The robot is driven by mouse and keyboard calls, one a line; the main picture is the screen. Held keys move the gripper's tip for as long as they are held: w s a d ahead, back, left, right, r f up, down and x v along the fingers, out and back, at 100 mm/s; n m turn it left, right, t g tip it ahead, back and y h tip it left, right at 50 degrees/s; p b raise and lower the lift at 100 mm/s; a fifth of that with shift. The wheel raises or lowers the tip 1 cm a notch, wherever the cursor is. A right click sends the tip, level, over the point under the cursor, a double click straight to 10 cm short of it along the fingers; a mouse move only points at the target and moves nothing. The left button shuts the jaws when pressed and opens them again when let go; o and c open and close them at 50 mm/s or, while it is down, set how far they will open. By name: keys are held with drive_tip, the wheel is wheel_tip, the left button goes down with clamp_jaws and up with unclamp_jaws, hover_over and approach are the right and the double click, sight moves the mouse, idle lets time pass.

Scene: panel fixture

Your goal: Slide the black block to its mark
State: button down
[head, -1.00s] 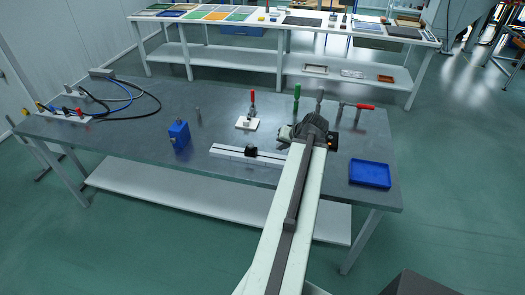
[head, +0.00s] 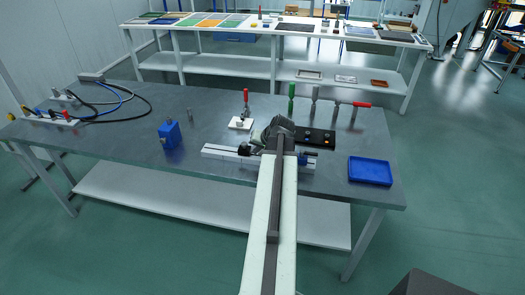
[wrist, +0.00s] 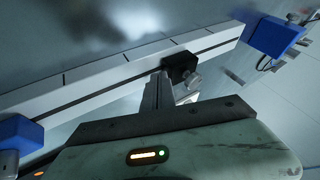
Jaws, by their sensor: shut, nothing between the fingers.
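The black block (head: 244,149) sits on the white slotted rail (head: 221,151) on the grey table. In the wrist view the block (wrist: 181,67) sits over the rail's dark slot, and short dark lines cross the rail's far side (wrist: 96,75). My gripper (head: 253,148) is shut and empty, just right of the block in the head view. In the wrist view its fingertips (wrist: 163,90) are right beside the block; whether they touch it I cannot tell. A blue piece (head: 306,160) is at the rail's right end. My arm hides part of the rail.
A blue block (head: 169,134) stands left of the rail. A red-handled clamp on a white plate (head: 240,124) stands behind it. A black button panel (head: 316,138), upright tools (head: 291,99) and a blue tray (head: 370,171) are to the right. Cables (head: 122,100) lie at the left.

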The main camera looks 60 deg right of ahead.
drive_tip(key=shift+w, duration=0.15)
drive_tip(key=shift+w+a, duration=0.25)
drive_tip(key=shift+w, duration=0.35)
drive_tip(key=s, duration=0.1)
drive_tip(key=s+d, duration=0.1)
drive_tip(key=s, duration=0.1)
drive_tip(key=shift+s, duration=0.25)
drive_tip(key=p+v, duration=0.8)
drive_tip(key=v, duration=0.2)
drive_tip(key=shift+s, duration=0.2)
